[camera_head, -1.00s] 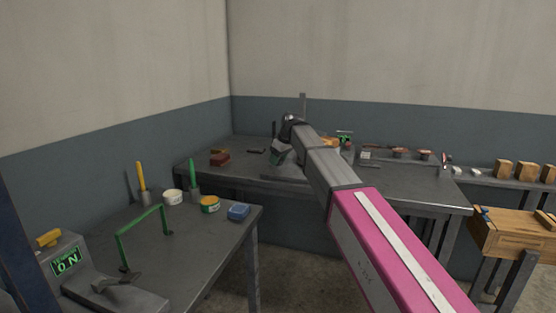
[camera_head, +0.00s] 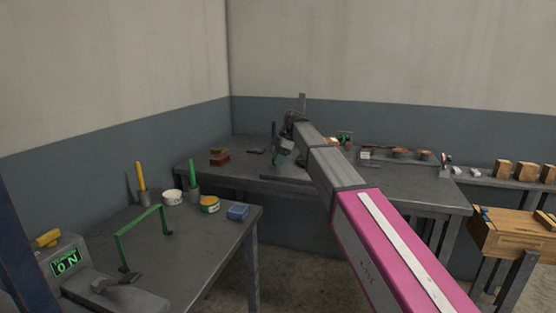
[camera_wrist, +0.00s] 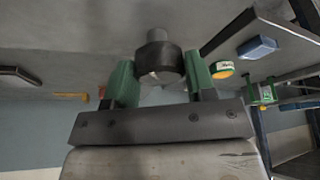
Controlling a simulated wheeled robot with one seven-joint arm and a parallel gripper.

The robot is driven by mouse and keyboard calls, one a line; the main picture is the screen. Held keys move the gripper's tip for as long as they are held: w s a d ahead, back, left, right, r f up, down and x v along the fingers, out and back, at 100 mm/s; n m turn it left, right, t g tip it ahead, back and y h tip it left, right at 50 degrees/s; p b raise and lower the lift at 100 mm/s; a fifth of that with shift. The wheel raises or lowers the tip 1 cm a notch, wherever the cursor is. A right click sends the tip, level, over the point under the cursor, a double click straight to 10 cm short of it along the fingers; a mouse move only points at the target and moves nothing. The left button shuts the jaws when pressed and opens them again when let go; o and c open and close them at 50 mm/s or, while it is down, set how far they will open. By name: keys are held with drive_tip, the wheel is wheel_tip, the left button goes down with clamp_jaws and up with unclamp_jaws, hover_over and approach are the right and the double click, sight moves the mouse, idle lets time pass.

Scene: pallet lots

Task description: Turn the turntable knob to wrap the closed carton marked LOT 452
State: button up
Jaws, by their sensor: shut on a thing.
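My gripper (camera_head: 283,152) is at the back bench, with my arm reaching across to it. In the wrist view, my gripper's green fingers (camera_wrist: 160,80) stand on both sides of a dark round knob (camera_wrist: 158,58) with a grey stem, and they are shut on it. In the head view the knob is hidden by the gripper and arm. A carton marked LOT 452 cannot be made out in either view, and the turntable's shape is not clear.
The back bench (camera_head: 405,188) holds red blocks (camera_head: 219,158) at left and a rack of small items (camera_head: 398,158) at right. Wooden boxes (camera_head: 515,232) stand at far right.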

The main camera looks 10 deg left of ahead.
drive_tip(key=shift+n, duration=0.4)
drive_tip(key=o, duration=0.9)
wheel_tip(320, 180, up, 4)
drive_tip(key=shift+w, duration=0.1)
drive_tip(key=s+a+r, duration=0.1)
drive_tip(key=s+r, duration=0.1)
drive_tip(key=s, duration=0.1)
drive_tip(key=s+a+r, duration=0.2)
drive_tip(key=s, duration=0.2)
drive_tip(key=s+a+r, duration=0.2)
drive_tip(key=s+r, duration=0.1)
drive_tip(key=shift+s+a, duration=0.2)
drive_tip(key=shift+s, duration=0.05)
idle(0.8)
